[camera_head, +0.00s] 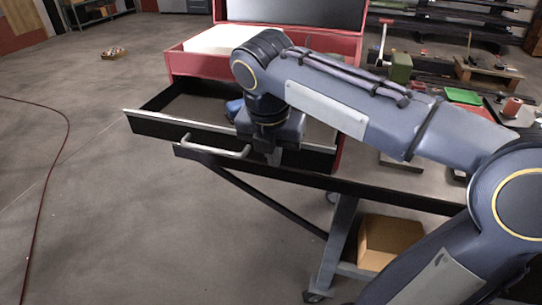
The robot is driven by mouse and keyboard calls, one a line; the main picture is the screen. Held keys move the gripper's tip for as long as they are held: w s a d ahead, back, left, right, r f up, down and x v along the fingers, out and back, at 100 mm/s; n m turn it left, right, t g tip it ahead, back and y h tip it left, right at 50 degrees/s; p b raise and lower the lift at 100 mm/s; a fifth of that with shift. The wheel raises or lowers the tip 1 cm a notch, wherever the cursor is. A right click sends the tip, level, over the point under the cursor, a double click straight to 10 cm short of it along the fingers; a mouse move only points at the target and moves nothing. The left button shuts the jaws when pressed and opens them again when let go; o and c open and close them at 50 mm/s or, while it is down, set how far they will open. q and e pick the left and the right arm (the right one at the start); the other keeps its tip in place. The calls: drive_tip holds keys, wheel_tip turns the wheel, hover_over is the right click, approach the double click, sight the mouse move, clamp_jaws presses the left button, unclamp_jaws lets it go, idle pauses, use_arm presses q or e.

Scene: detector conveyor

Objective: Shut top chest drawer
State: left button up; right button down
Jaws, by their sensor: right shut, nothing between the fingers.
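The red tool chest (350,121) stands on the dark bench with its lid raised. Its top drawer (160,127) is pulled far out toward me; it has a dark front with a light top edge and a pale bar handle (215,150). My right gripper (274,157) points down at the drawer's front edge, just right of the handle. Its fingers are shut and hold nothing. Whether they touch the drawer front cannot be told. My left gripper is not in view.
The dark bench edge (390,196) runs below the drawer, on a wheeled frame. A cardboard box (390,243) sits on its lower shelf. Tools and a green box (401,67) lie at the right. The floor at the left is open, with a red cable (68,130).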

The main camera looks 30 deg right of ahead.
drive_tip(key=shift+w+d, duration=0.1)
drive_tip(key=w+d+p, duration=0.3)
drive_tip(key=d, duration=0.1)
drive_tip(key=w+d+p, duration=0.2)
drive_tip(key=w+d, duration=0.1)
drive_tip(key=d, duration=0.1)
drive_tip(key=w+d+p, duration=0.3)
drive_tip(key=d, duration=0.1)
drive_tip(key=shift+w+d+r+p, duration=0.15)
drive_tip(key=shift+w+p, duration=0.15)
drive_tip(key=shift+p, duration=0.05)
drive_tip(key=shift+w+d, duration=0.3)
drive_tip(key=shift+d, duration=0.1)
drive_tip(key=shift+a, duration=0.1)
